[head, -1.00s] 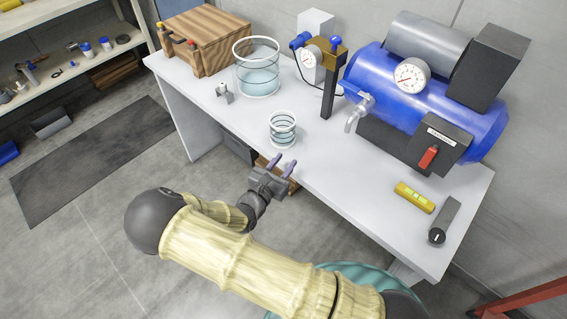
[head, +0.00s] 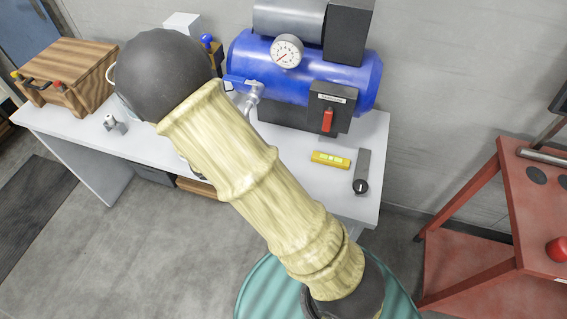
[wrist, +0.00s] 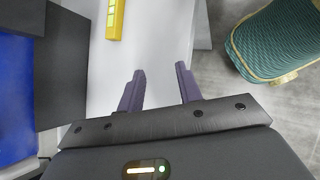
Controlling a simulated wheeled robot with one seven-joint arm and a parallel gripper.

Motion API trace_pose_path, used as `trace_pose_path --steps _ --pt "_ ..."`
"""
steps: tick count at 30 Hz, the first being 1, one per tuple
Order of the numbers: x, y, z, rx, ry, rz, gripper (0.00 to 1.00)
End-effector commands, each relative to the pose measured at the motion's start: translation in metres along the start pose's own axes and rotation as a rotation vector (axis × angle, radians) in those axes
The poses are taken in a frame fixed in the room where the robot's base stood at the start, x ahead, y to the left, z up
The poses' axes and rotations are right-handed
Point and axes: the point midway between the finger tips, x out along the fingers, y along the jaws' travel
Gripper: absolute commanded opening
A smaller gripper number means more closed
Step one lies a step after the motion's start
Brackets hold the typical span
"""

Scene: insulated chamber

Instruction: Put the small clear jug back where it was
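The small clear jug is hidden behind my arm in the head view, or too little of it shows to be sure, and it is not in the wrist view. My gripper (wrist: 160,76) shows in the wrist view with its two purple fingers apart and nothing between them. It is over the front part of the white bench (wrist: 155,45), near the yellow level (wrist: 115,18). In the head view the gripper is hidden behind my raised arm. The bench also shows in the head view (head: 290,165).
A blue compressor (head: 300,75) stands at the back of the bench. The yellow level (head: 331,160) and a dark grey tool (head: 362,172) lie at its right end. A wooden crate (head: 75,70) is at the left. A red cart (head: 535,200) stands right of the bench.

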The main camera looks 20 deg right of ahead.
Motion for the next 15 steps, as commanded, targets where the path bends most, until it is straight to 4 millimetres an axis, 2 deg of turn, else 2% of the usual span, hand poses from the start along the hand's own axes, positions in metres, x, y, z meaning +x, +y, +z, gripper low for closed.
trace_pose_path --steps 1,8,15 --pt "-0.003 -0.003 0.011 0.091 0.051 -0.072 0.35" --pt "-0.025 -0.015 0.044 0.498 0.276 -0.341 0.35" --pt "-0.056 -0.007 0.08 0.94 0.498 -0.505 0.35"
